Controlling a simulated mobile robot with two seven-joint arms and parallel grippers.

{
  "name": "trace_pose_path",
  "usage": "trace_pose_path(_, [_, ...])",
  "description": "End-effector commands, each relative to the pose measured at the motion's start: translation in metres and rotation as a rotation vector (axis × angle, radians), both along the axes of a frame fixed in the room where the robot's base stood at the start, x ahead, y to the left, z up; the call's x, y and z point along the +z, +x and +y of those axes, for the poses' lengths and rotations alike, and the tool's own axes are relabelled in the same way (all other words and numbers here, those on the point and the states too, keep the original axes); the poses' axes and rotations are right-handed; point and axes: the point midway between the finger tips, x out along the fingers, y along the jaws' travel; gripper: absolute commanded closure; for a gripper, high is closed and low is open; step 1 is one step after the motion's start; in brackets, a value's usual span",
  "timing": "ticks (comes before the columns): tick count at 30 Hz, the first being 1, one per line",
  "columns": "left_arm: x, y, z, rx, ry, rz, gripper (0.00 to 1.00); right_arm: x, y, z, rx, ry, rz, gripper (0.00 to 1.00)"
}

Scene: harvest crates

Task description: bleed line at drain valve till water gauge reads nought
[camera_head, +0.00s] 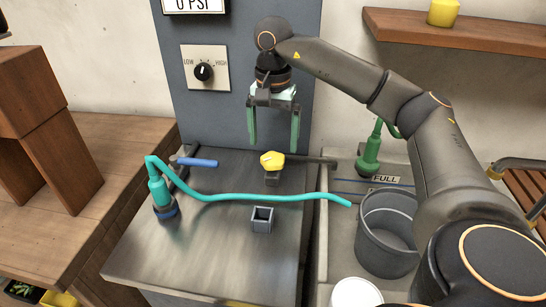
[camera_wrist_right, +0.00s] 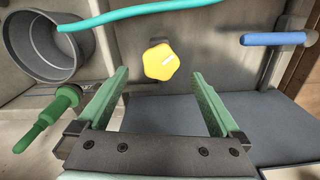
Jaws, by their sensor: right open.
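A yellow lobed valve knob (camera_head: 272,160) sits on a small mount at the back of the grey metal bench. A teal hose (camera_head: 260,197) runs from a teal fitting (camera_head: 160,193) to a grey bucket (camera_head: 387,235). My left gripper is out of view.
A LOW/HIGH dial (camera_head: 204,71) is on the back panel. A blue-handled lever (camera_head: 198,162) stands left of the knob, and a small square grey socket (camera_head: 262,220) in front. A green fitting (camera_head: 368,160) stands right, near a "FULL" label. The front bench is mostly clear.

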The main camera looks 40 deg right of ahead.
Motion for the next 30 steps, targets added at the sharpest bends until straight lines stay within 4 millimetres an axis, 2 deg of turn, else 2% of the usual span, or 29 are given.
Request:
trace_pose_path(3, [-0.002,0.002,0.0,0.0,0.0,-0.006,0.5,-0.022,-0.001,0.0,0.0,-0.001,0.003,0.0])
trace_pose_path(7, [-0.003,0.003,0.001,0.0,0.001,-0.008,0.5,-0.036,0.0,0.0,0.0,0.0,0.002,0.0])
trace_pose_path(12, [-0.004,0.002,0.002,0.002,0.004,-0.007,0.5,-0.043,0.0,0.0,0.0,0.001,0.0,0.0])
trace_pose_path(19, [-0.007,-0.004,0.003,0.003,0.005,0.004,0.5,-0.043,0.0,0.0,0.0,0.001,0.0,0.0])
trace_pose_path(30, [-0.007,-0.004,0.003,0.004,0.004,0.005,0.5,-0.043,0.0,0.0,0.0,0.001,0.0,0.41])
